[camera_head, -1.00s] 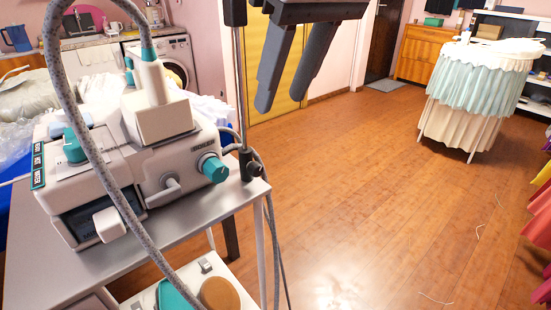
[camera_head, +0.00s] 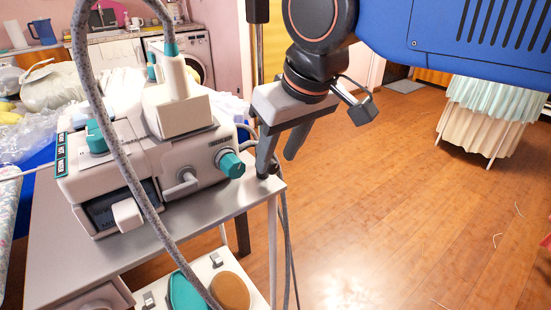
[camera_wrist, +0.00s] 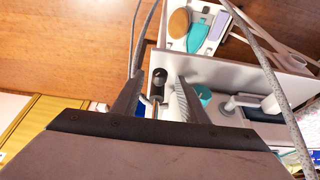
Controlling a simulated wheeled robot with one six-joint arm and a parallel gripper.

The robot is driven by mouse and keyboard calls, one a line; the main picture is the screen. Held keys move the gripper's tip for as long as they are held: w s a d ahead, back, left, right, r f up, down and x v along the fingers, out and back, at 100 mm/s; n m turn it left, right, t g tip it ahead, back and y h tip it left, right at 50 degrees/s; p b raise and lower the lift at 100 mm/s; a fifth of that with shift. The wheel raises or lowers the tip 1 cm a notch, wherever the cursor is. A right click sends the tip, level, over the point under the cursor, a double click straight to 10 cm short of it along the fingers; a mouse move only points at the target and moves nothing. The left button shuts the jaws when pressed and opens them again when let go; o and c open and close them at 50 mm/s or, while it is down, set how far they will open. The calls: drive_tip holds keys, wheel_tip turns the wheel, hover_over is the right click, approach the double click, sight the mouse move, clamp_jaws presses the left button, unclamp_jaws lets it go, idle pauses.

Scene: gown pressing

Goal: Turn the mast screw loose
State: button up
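The mast (camera_head: 255,52), a thin upright pole with a black sleeve at its upper part, stands at the right edge of the cart beside the steam machine (camera_head: 150,150). My gripper (camera_head: 277,166) is at the mast's lower end, pointing down, with its fingers apart. It hides much of the black clamp there. In the wrist view, a short black knob (camera_wrist: 159,76), seemingly the mast screw, shows between the two open fingers of my gripper (camera_wrist: 158,82). I see no clear contact between the fingers and the knob.
The cart top (camera_head: 60,255) carries the machine, whose teal knob (camera_head: 231,164) is close to my gripper's left. A grey hose (camera_head: 120,150) arches over the machine. Cables hang beside the cart.

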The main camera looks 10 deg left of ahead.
sight(271, 167)
drive_tip(key=shift+x, duration=1.15)
clamp_jaws()
